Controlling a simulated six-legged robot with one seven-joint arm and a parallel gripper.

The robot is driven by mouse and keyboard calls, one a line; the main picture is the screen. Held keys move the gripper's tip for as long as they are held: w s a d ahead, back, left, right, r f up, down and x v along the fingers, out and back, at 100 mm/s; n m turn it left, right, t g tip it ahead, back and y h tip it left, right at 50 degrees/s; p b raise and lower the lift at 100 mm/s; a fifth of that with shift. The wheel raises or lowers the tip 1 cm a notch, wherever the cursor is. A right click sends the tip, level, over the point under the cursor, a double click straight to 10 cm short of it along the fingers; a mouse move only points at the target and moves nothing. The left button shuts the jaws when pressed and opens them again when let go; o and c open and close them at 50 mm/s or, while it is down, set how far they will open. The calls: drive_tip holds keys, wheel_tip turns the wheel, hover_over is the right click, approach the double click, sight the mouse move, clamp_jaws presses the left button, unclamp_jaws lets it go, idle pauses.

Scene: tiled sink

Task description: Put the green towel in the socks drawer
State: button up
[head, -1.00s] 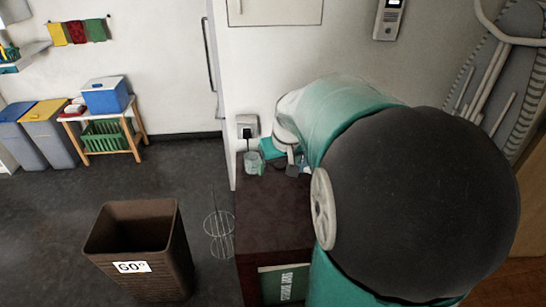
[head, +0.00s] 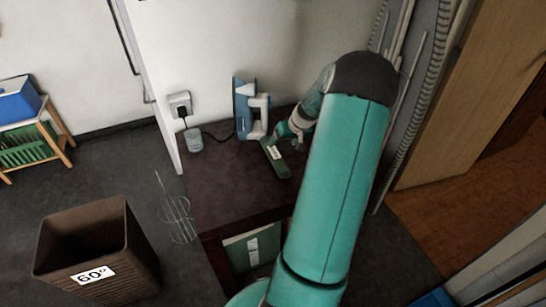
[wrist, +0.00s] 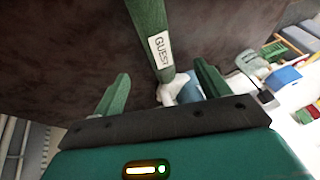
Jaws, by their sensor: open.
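A long green item (head: 276,160) with a white label lies on the dark cabinet top (head: 225,180); it may be the folded green towel. In the wrist view the green item (wrist: 150,25) carries the word GUEST, and its near end lies across the gap between my fingers. My gripper (head: 273,139) is low over the cabinet top, at the item's far end. In the wrist view my gripper (wrist: 161,72) has its two green fingers wide apart, with nothing clamped. I cannot make out a drawer marked for socks.
A blue and white appliance (head: 248,108) stands behind my gripper. A small glass (head: 194,139) and a plugged socket (head: 180,104) are at left. The cabinet front shows a green panel with a white label (head: 252,250). A brown bin (head: 95,250) and wire rack (head: 177,215) stand on the floor.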

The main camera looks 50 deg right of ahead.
sight(276, 153)
drive_tip(key=x, duration=0.4)
drive_tip(key=shift+w+f, duration=0.1)
drive_tip(key=shift+f, duration=0.2)
drive_tip(key=x, duration=0.5)
drive_tip(key=shift+f, duration=0.15)
drive_tip(key=shift+s, duration=0.2)
drive_tip(key=c, duration=1.2)
drive_tip(key=shift+r, duration=0.25)
